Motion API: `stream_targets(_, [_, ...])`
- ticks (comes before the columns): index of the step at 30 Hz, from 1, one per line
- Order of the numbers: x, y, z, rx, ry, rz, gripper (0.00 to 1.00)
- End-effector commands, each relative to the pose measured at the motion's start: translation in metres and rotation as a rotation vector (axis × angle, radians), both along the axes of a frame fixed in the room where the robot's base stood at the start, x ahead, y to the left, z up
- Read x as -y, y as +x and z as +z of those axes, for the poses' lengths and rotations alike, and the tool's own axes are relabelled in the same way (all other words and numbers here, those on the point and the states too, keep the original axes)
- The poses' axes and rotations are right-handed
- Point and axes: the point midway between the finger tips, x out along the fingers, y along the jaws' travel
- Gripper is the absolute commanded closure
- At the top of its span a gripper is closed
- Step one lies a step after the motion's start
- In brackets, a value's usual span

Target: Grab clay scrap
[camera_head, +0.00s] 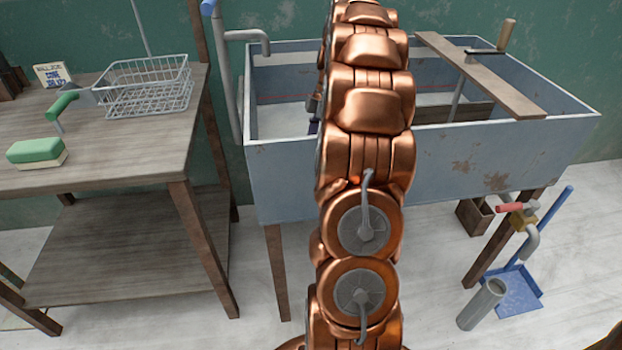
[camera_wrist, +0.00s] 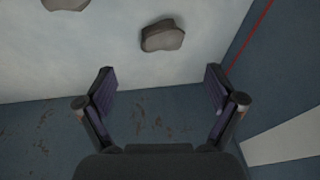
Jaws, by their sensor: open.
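In the wrist view, a grey-brown lump of clay scrap (camera_wrist: 162,36) lies on the pale surface inside the basin, ahead of my gripper and roughly centred between its fingers. A second lump (camera_wrist: 66,4) is cut off by the top edge at the upper left. My gripper (camera_wrist: 160,88) is open and empty, its two dark fingers spread apart. In the head view my copper arm reaches into the blue-grey basin (camera_head: 420,165) and hides much of it. The lumps cannot be made out there, and my gripper is mostly hidden.
The basin's walls (camera_wrist: 265,80) stand close around my gripper, with a red line along one. A wooden plank (camera_head: 480,75) lies across the basin at right, with a handled tool on it. A tap pipe (camera_head: 247,36) overhangs the left. A wooden table (camera_head: 110,150) stands at left.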

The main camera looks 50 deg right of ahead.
Motion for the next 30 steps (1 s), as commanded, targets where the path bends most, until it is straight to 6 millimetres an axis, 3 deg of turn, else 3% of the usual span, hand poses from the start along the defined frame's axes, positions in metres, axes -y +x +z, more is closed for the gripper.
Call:
stream_targets(11, [-0.008, 0.0, -0.026, 0.0, 0.001, 0.002, 0.07])
stream_targets(21, [-0.017, -0.005, -0.067, -0.003, 0.002, 0.002, 0.07])
stream_targets(30, [-0.018, -0.004, -0.071, -0.001, 0.001, 0.002, 0.08])
